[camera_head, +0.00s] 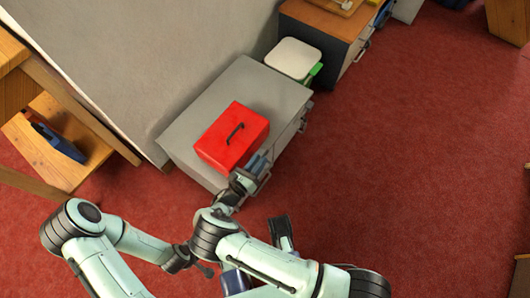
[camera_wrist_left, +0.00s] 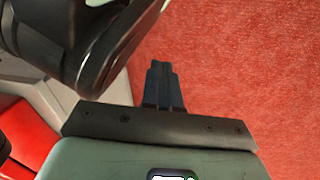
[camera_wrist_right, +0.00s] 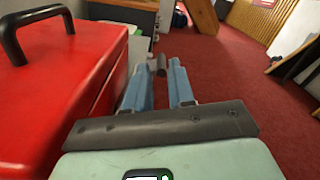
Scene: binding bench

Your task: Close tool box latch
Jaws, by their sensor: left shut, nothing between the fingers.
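The red tool box (camera_head: 231,138) sits on a low grey cabinet, with its lid down and a black handle on top. It fills the left of the right wrist view (camera_wrist_right: 62,80); I cannot make out its latch. My right gripper (camera_head: 259,163) is beside the box's lower right side in the head view. Its blue fingers (camera_wrist_right: 158,75) are apart, and a small grey piece shows between their tips; I cannot tell whether they touch it. My left gripper (camera_wrist_left: 162,68) is shut and empty over the carpet. In the head view, it (camera_head: 281,224) is partly behind my right arm.
The grey cabinet (camera_head: 262,85) has handles on its right face. A white-lidded bin (camera_head: 293,58) and a dark drawer unit (camera_head: 325,28) stand beyond it. A wooden shelf (camera_head: 45,155) is at the left. The red carpet (camera_head: 420,150) at the right is clear.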

